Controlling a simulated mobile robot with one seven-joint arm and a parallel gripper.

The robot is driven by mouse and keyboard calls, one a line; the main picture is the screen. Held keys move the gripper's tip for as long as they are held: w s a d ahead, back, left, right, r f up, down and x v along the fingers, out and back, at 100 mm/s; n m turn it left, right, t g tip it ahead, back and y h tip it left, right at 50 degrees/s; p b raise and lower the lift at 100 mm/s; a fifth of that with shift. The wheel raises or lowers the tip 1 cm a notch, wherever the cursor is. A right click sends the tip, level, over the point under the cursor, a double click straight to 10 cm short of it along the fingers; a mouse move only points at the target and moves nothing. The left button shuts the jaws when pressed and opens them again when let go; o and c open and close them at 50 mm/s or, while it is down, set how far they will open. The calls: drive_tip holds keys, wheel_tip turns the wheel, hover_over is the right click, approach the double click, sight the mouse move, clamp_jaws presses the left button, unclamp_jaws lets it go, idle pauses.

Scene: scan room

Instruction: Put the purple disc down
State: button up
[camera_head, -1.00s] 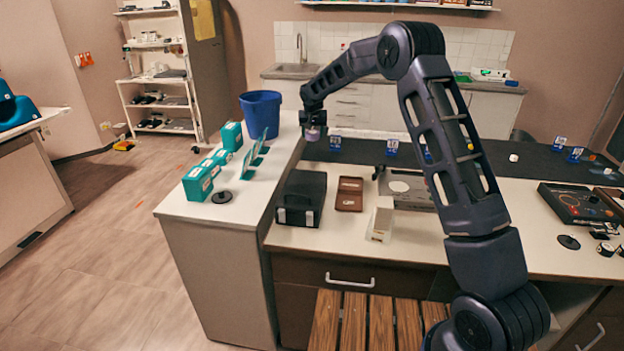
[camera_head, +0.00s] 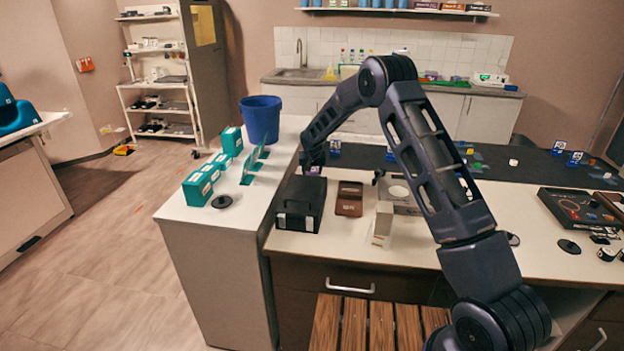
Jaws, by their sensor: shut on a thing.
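My gripper (camera_head: 313,163) is at the end of the arm, pointing down above the back edge of the black case, near the corner of the white counter. It is shut on the purple disc (camera_head: 314,170), which shows as a small purple patch under the fingers. The arm and fingers hide most of the disc. I cannot tell whether the disc touches the surface below.
The black case (camera_head: 301,203) stands just in front of my gripper. A brown tray (camera_head: 349,207) and a pale block (camera_head: 383,222) are to its right. A blue bin (camera_head: 261,118) and several teal boxes (camera_head: 197,187) stand on the left counter (camera_head: 237,214). A black disc (camera_head: 222,201) lies there too.

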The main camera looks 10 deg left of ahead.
drive_tip(key=shift+f, duration=1.95)
drive_tip(key=shift+f, duration=0.1)
drive_tip(key=o, duration=1)
drive_tip(key=shift+f, duration=0.1)
drive_tip(key=v, duration=1.2)
drive_tip(key=shift+r, duration=0.25)
drive_tip(key=shift+w+d, duration=0.1)
